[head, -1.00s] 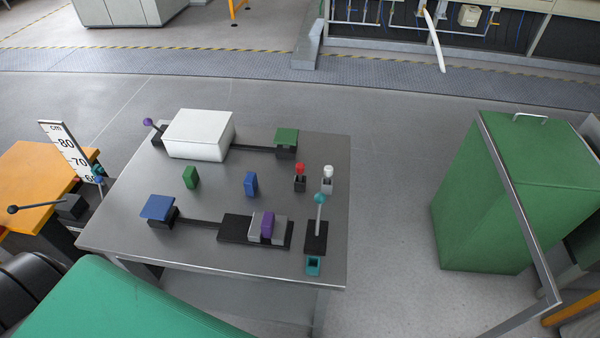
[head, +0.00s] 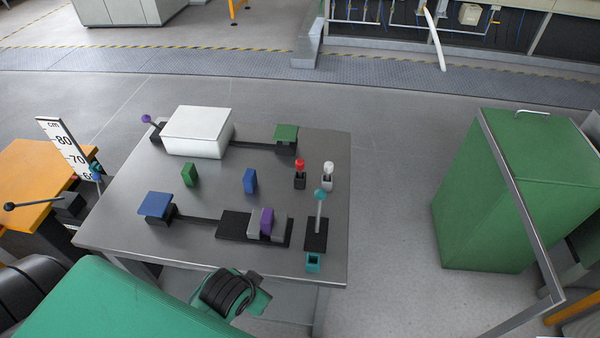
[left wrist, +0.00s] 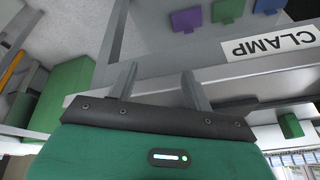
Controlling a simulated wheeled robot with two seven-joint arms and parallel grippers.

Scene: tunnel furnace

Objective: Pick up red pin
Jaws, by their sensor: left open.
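The red pin (head: 300,164) stands upright in a small black holder at the right part of the metal table, next to a white-topped pin (head: 328,170). In the head view, a green and black part of my arm shows at the table's front edge; its fingers cannot be made out. In the left wrist view, my left gripper (left wrist: 158,70) has its two grey fingers apart with nothing between them. The red pin cannot be made out in that view. My right gripper is not in view.
The metal table (head: 110,222) holds a white box (head: 197,132), a green block (head: 189,175), a blue block (head: 250,181) and a teal-topped lever (head: 319,196) in front of the pins. A green cabinet (head: 500,200) stands right, across open floor. A CLAMP label (left wrist: 268,45) shows in the wrist view.

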